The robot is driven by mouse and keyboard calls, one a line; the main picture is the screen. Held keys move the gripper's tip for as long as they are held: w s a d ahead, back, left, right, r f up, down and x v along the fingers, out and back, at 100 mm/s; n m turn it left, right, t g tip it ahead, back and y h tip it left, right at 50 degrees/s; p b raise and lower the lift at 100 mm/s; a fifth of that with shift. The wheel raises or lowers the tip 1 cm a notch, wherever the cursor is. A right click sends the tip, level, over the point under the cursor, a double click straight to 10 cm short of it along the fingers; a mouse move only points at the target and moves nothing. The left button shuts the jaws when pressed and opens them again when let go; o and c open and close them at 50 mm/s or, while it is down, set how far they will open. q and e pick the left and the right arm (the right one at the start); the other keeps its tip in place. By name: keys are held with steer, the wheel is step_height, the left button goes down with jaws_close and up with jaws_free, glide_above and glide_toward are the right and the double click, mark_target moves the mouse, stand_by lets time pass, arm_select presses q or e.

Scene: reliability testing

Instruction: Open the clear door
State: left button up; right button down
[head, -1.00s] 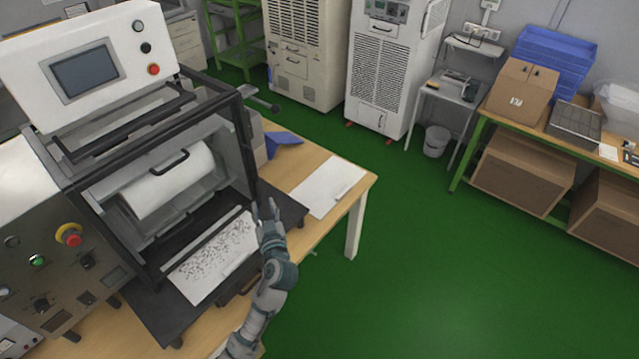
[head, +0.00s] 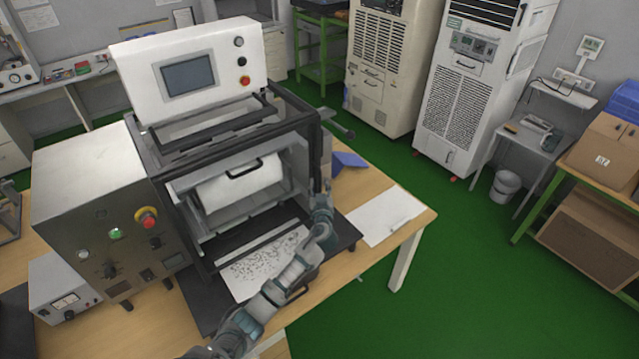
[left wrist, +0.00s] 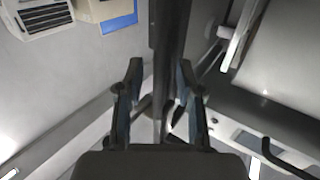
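The clear door is a dark frame (head: 317,150) on the front of the grey machine; its see-through panel is hard to make out. The door appears closed. My left gripper (head: 322,193) is at the lower part of the frame's right upright. In the left wrist view, the two fingers of my left gripper (left wrist: 158,95) stand apart, with a dark upright bar (left wrist: 166,40) running between them. I cannot tell whether either finger touches the bar. My right gripper is not in view.
The machine stands on a wooden table (head: 410,222). A control box (head: 100,215) with a red knob (head: 147,217) stands to its left. A white sheet (head: 385,217) and a blue object (head: 349,160) lie to its right.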

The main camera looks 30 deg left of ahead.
arm_select(q)
steer(key=shift+w+a, duration=0.2)
steer(key=shift+w, duration=0.1)
jaws_close()
